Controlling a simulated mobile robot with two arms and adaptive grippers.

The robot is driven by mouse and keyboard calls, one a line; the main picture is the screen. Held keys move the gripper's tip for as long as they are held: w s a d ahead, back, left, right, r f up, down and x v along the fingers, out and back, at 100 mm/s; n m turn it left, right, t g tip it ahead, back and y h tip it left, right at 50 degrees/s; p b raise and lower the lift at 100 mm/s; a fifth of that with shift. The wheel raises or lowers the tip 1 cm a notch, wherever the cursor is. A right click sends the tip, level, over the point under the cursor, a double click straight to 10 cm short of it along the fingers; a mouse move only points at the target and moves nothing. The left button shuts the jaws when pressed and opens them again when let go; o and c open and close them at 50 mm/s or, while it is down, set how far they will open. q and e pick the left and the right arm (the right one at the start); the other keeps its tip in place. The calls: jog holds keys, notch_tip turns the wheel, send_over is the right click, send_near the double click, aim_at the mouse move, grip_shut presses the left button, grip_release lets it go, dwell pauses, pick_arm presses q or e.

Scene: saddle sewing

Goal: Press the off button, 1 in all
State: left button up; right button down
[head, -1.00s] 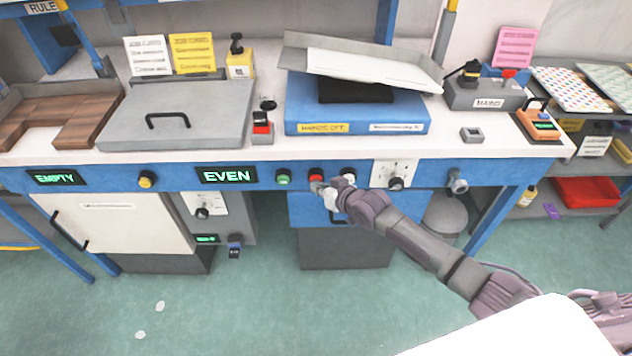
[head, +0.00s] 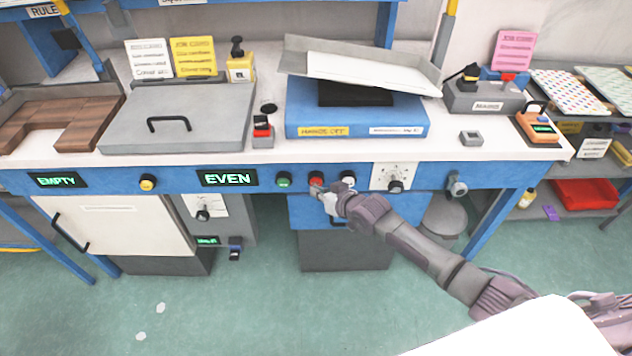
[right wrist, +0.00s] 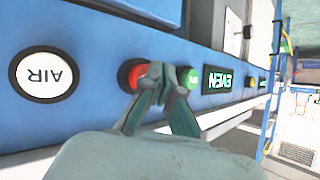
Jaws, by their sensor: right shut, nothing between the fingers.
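The red button (head: 316,178) is on the blue front rail of the workbench, between a green button (head: 284,179) and a white button (head: 348,178). No lettering on it is readable. My right gripper (head: 317,191) is shut and empty, with its tips just in front of and below the red button. In the right wrist view the red button (right wrist: 128,73) is partly hidden behind the shut fingertips (right wrist: 158,74). I cannot tell whether the tips touch it. My left gripper is not in view.
The white button (right wrist: 43,74) reads AIR, upside down in the wrist view. A lit EVEN display (head: 228,178) is left of the green button. A dial panel (head: 394,178) and a grey knob (head: 457,185) are on the rail to the right. A blue drawer hangs below.

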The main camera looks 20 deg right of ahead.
jog(key=shift+s+a, duration=0.15)
jog(key=shift+s, duration=0.25)
jog(key=s+p, duration=0.2)
jog(key=s+a+p, duration=0.1)
jog(key=s+p, duration=0.1)
jog(key=shift+s+a, duration=0.15)
jog(key=shift+s, duration=0.25)
dwell(0.6)
